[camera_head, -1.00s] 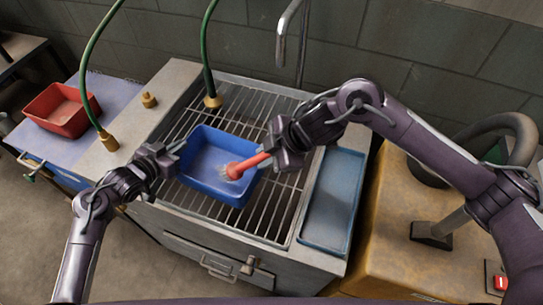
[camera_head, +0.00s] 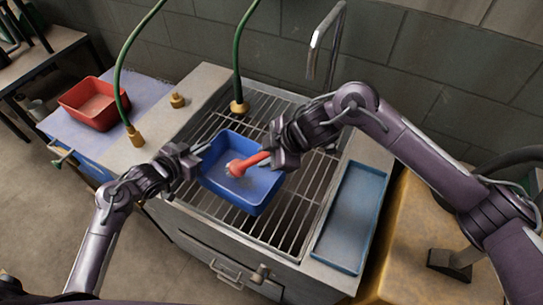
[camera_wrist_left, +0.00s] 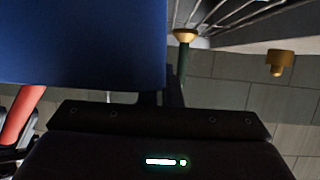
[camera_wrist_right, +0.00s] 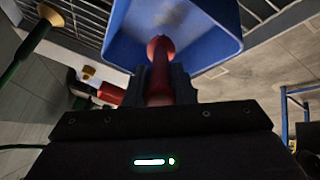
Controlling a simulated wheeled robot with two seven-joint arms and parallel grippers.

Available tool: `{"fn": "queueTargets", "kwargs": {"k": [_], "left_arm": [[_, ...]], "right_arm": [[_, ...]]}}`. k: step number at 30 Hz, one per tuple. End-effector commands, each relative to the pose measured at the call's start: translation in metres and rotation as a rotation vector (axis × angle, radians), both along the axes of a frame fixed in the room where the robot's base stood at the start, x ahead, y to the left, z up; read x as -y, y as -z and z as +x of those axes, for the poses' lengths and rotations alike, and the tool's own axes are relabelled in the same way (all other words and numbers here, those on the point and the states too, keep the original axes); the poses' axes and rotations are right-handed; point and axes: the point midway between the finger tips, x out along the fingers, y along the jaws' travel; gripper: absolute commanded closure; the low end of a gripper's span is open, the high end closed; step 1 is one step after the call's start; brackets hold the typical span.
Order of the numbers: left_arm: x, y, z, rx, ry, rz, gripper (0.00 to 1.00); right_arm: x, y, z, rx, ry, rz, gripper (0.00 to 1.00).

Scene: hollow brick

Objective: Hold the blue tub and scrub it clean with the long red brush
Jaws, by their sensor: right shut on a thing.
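The blue tub (camera_head: 250,187) sits tilted slightly in view over the sink's metal grate, open side up. My left gripper (camera_head: 201,152) is at its left rim; in the left wrist view the fingers (camera_wrist_left: 165,97) look closed on the edge of the tub wall (camera_wrist_left: 80,40). My right gripper (camera_head: 272,156) is shut on the handle of the red brush (camera_head: 253,160). The brush's pale bristle head points down-left inside the tub, near its floor; whether it touches is unclear. The right wrist view shows the handle (camera_wrist_right: 159,80) between the fingers.
A blue tray (camera_head: 352,218) lies right of the grate (camera_head: 285,215). A red bin (camera_head: 94,103) stands on the left bench. Green hoses with brass fittings (camera_head: 239,106) rise behind and left of the tub. A metal faucet (camera_head: 318,45) stands behind the grate.

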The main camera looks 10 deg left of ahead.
Motion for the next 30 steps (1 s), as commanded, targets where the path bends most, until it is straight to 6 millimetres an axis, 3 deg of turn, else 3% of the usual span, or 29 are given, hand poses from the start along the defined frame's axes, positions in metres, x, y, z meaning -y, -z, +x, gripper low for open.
{"fn": "queueTargets", "kwargs": {"k": [6, 30], "left_arm": [[0.000, 0.000, 0.000, 0.000, 0.001, 0.000, 1.00], [0.000, 0.000, 0.000, 0.000, 0.000, 0.000, 1.00]], "right_arm": [[-0.019, -0.002, 0.008, 0.000, -0.001, 0.002, 1.00], [-0.057, -0.005, 0.026, 0.001, 0.000, 0.001, 1.00]]}}
